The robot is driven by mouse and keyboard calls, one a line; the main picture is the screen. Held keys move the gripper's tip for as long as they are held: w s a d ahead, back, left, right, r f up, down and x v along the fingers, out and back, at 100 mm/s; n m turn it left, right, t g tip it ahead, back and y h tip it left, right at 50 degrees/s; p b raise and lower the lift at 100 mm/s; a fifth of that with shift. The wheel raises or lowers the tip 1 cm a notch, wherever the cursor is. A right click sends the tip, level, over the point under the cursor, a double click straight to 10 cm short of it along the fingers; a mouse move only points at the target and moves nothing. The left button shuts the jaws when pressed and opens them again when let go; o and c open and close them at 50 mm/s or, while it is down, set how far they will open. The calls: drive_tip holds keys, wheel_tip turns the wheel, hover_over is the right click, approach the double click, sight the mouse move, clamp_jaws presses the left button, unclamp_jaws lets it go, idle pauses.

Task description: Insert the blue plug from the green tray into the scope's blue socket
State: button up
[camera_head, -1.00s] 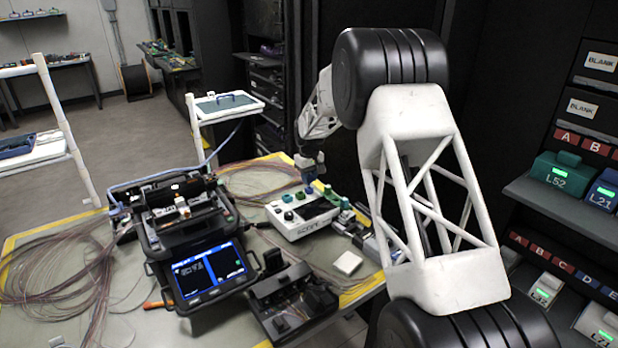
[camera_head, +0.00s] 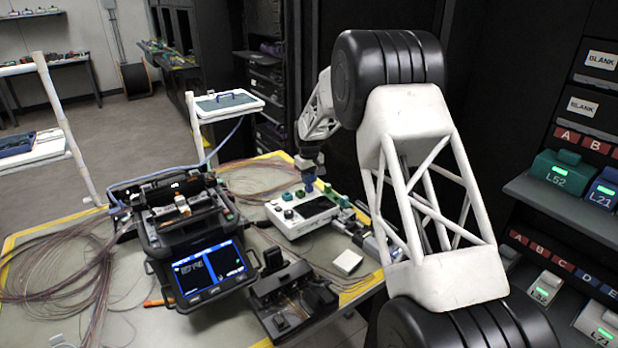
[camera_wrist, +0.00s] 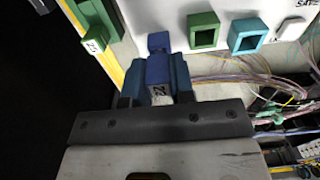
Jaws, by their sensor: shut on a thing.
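My gripper (camera_wrist: 158,80) is shut on the blue plug (camera_wrist: 158,68), whose white label faces the wrist camera. The plug lines up with a blue block at the edge of the white scope (camera_wrist: 180,14), which looks like the blue socket (camera_wrist: 158,41). They look touching or nearly so; I cannot tell how deep the plug sits. In the head view my gripper (camera_head: 309,170) is above the back edge of the scope (camera_head: 300,216), with blue showing beneath it.
A green socket (camera_wrist: 203,32) and a teal socket (camera_wrist: 248,36) are beside the blue one on the scope. Loose fibres lie nearby. The splicer (camera_head: 195,240) stands left of the scope.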

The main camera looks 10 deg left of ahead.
drive_tip(key=shift+f, duration=0.7)
idle(1.1)
drive_tip(key=o, duration=0.9)
drive_tip(key=shift+c, duration=0.2)
drive_tip(key=shift+r, duration=0.15)
drive_tip(key=shift+r, duration=2.85)
